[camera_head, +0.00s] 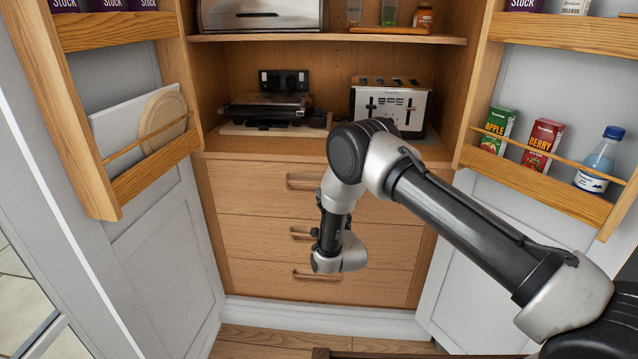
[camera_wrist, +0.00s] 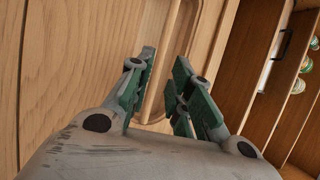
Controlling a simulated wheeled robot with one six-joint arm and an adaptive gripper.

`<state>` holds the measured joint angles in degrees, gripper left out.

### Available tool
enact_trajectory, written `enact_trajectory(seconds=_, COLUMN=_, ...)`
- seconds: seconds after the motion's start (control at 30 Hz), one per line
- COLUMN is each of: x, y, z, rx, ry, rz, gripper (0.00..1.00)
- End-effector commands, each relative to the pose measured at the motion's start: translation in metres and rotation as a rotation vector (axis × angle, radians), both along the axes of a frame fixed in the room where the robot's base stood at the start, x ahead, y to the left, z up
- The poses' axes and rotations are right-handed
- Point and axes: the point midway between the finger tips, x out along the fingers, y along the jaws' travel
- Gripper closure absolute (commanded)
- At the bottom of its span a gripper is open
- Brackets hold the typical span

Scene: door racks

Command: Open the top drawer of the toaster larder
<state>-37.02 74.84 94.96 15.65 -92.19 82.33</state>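The toaster larder stands open, with several wooden drawers below its counter shelf. The top drawer (camera_head: 255,182) is closed, its front flush with the frame. Its bar handle (camera_head: 299,182) shows left of my arm, which hides the handle's right part. In the wrist view, a wooden handle (camera_wrist: 174,42) runs steeply up the picture, across a drawer front (camera_wrist: 75,70). My gripper (camera_wrist: 165,62) is open, its green-padded fingers apart on either side of the handle's line. I cannot tell whether they touch it. The gripper's fingers are not visible in the head view.
A toaster (camera_head: 392,102) and a black grill (camera_head: 266,107) sit on the counter shelf. The left door (camera_head: 165,255) and right door (camera_head: 470,290) stand open with racks, flanking the drawers. Lower drawers (camera_head: 260,280) are closed. Floor shows in front.

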Motion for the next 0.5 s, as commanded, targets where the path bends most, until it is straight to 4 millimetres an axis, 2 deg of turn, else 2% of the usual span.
enact_trajectory(seconds=0.3, x=0.047, y=0.017, z=0.011, rx=0.0, ry=0.0, rz=0.0, gripper=0.79)
enact_trajectory(seconds=0.5, x=0.064, y=0.025, z=0.014, rx=-0.002, ry=0.002, rz=0.001, gripper=0.79)
